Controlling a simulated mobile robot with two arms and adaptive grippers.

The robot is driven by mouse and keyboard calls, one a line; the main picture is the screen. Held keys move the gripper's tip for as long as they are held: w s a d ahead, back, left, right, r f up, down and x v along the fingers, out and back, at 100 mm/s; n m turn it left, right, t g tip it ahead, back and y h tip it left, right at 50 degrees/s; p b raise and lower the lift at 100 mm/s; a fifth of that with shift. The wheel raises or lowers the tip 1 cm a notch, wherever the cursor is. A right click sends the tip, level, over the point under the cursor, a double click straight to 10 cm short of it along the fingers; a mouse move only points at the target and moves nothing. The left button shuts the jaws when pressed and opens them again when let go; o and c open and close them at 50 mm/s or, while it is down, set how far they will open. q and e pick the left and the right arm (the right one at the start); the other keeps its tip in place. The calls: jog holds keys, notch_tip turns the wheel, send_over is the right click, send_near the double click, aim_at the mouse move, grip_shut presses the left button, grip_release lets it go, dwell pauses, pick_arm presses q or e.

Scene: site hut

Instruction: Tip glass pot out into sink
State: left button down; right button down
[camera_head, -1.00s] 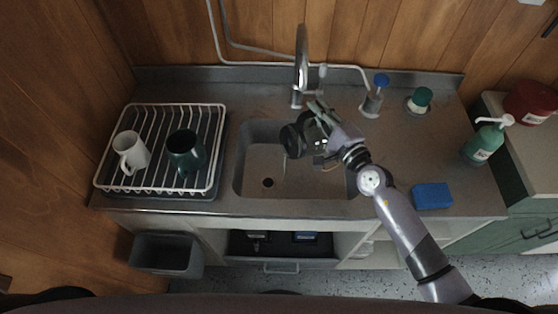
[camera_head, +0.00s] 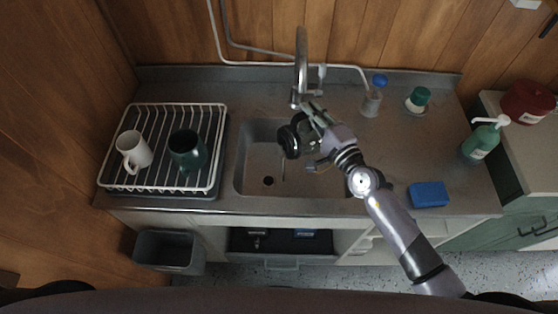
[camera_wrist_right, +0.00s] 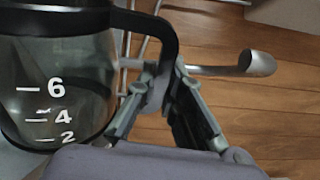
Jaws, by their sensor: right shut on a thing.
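A thin streak hangs below the pot toward the basin, perhaps liquid. How much the pot holds cannot be told. My left gripper is not in view.
A tap (camera_head: 301,65) rises close behind the pot. A dish rack (camera_head: 219,150) with a white mug (camera_head: 133,150) and a dark mug (camera_head: 187,150) stands left.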

jog(key=shift+s+a+r+n+p, duration=0.4)
jog(key=shift+a+r+n+p, duration=0.15)
jog(key=shift+a+n+p, duration=0.25)
